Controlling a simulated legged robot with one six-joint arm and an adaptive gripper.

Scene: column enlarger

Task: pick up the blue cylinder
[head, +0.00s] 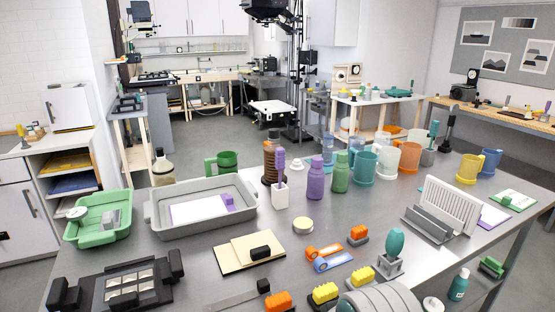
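No plain blue cylinder stands out for certain on the grey metal table (285,235). Blue, roughly round-sided things there are a blue mug (490,162) at the right rear and a pale blue see-through bottle (327,148) at the rear middle. A teal mug (363,167) stands at the rear. My gripper is not in view.
A grey tray (165,228) and green tray (122,240) sit at left. Purple (316,180) and green (340,175) bottles stand mid-rear. A white slotted rack (448,205) is at right. A grey ribbed curved object (385,302) is at the front. Some tabletop right of centre is clear.

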